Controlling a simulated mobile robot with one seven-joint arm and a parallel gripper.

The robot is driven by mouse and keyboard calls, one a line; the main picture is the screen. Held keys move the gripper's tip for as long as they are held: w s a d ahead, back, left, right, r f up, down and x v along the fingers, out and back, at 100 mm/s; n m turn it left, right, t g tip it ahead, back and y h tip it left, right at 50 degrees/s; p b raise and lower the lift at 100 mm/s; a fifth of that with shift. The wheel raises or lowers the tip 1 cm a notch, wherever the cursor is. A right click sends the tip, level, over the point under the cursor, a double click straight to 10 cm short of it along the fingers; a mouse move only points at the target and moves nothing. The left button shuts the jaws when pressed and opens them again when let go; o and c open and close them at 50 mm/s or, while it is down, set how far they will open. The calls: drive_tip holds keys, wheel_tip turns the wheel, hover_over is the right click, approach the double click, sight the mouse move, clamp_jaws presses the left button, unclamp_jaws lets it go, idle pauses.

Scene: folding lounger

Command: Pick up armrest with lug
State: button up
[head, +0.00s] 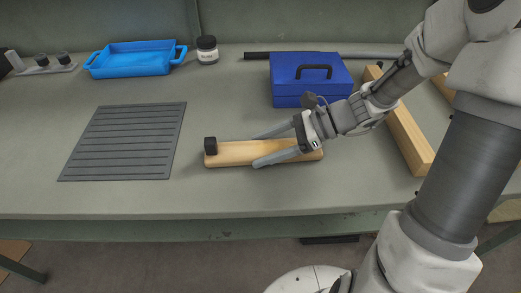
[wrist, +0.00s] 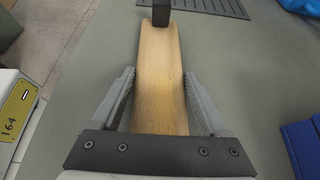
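The armrest is a light wooden bar (head: 235,154) with a black block-shaped lug (head: 210,146) at its left end. It lies on the workbench, and it also shows in the wrist view (wrist: 161,75) with the lug (wrist: 161,14) at the far end. My gripper (head: 258,149) comes from the right over the armrest's right part. Its two fingers lie along either side of the bar, midway between them in the wrist view (wrist: 162,100). The fingers are apart, with a visible gap to the wood on both sides. The armrest's right end is partly hidden by my gripper.
A blue toolbox (head: 311,82) stands behind my gripper, and a long wooden beam (head: 408,135) lies to the right. A grey ribbed mat (head: 125,142) lies left of the armrest. A blue tray (head: 135,60) and a jar (head: 207,50) stand at the back. The bench's front edge is close.

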drive_tip(key=c, duration=1)
drive_tip(key=shift+r, duration=0.1)
